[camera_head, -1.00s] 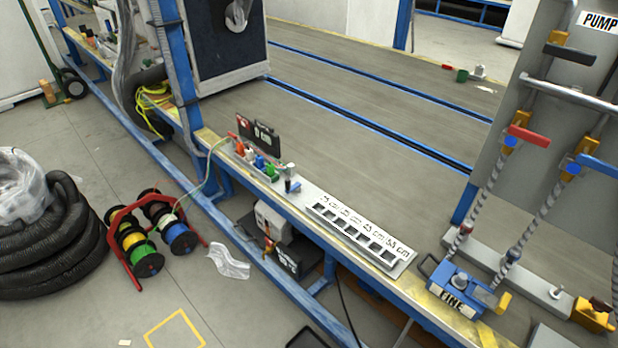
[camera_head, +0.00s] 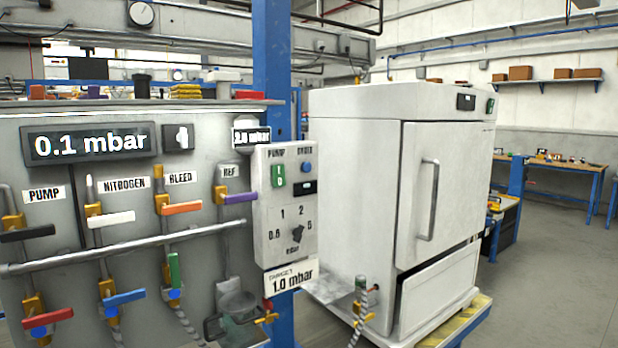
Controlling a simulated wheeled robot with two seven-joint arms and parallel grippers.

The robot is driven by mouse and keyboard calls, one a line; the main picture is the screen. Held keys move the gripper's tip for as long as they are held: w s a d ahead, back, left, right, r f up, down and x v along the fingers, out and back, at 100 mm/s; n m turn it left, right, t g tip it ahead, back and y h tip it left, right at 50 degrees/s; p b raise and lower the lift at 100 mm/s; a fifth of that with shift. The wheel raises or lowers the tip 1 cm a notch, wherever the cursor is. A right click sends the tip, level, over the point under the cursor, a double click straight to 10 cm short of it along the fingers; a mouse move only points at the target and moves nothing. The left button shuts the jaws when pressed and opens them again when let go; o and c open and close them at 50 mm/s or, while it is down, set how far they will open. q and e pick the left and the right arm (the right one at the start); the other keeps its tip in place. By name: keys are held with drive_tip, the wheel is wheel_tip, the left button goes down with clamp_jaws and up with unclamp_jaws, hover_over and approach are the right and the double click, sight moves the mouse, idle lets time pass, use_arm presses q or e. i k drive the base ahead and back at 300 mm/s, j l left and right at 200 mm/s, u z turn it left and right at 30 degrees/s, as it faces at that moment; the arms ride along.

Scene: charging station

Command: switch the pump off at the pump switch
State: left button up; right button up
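The pump switch (camera_head: 278,176) is a small green rocker with white marks under a "PUMP" label. It sits at the upper left of the grey control box (camera_head: 262,205), near the middle of the head view. I cannot tell which way the rocker is set. A blue round button (camera_head: 307,167) is to its right, with a small dark display (camera_head: 304,187) below the button. A dial (camera_head: 297,232) with numbers around it is lower on the box. Neither gripper shows in the head view.
Left of the box, a grey valve panel (camera_head: 130,225) carries several coloured handles and a display (camera_head: 90,144) reading 0.1 mbar. A sign (camera_head: 292,278) below the box reads 1.0 mbar. A white oven-like cabinet (camera_head: 355,180) stands close on the right. Open floor (camera_head: 560,280) lies at far right.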

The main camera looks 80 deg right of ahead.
sight(278, 174)
drive_tip(key=z, duration=2.1)
